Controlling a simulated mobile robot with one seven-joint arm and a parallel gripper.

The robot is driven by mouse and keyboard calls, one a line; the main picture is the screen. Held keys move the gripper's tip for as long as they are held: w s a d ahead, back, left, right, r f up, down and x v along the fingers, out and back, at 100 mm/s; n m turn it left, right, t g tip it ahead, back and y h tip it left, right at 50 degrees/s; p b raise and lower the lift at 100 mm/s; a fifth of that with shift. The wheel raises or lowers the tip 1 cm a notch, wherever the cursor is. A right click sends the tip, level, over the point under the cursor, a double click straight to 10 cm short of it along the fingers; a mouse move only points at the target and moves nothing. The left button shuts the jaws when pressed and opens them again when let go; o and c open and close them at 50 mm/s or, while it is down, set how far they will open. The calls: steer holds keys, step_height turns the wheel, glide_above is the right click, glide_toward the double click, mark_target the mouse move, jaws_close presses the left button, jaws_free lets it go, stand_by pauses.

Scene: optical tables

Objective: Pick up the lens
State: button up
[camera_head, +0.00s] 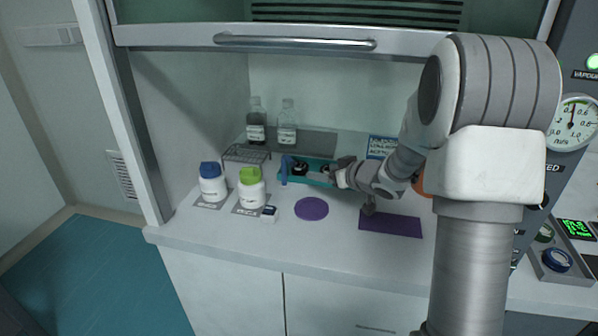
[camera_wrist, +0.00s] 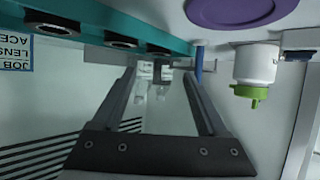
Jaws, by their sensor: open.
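Several dark round rings, which look like lenses or lens mounts, sit in a teal tray (camera_head: 317,184). One dark ring (camera_head: 299,169) shows left of my gripper in the head view. In the wrist view, which looks upside down, dark rings (camera_wrist: 121,40) and (camera_wrist: 158,49) show along the teal tray (camera_wrist: 88,28). I cannot tell which is the lens. My gripper (camera_head: 308,176) reaches left at the tray's front. Its fingers (camera_wrist: 158,74) are apart with nothing between them. My arm hides the right end of the tray.
A blue upright piece (camera_head: 286,168) stands at the tray's left end. White jars with a blue lid (camera_head: 212,186) and green lid (camera_head: 251,190) stand left. A purple disc (camera_head: 311,209) and purple mat (camera_head: 390,222) lie in front. Clear bottles (camera_head: 287,125) and a wire rack (camera_head: 246,154) stand behind.

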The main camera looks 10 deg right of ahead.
steer(key=b, duration=0.1)
glide_toward(300, 166)
steer(key=shift+w+a+f, duration=0.3)
steer(key=shift+w+f, duration=0.2)
steer(key=shift+f, duration=0.05)
steer(key=shift+w+a+f, duration=0.25)
steer(key=shift+w+f, duration=0.25)
steer(key=shift+f, duration=0.05)
steer(key=shift+w+r+b+x, duration=0.15)
steer(key=shift+b+x, duration=0.35)
steer(key=shift+x, duration=0.95)
steer(key=shift+w+r+b+x, duration=0.1)
steer(key=shift+r+b+x, duration=0.25)
steer(key=shift+x, duration=1.1)
steer(key=c, duration=1.1)
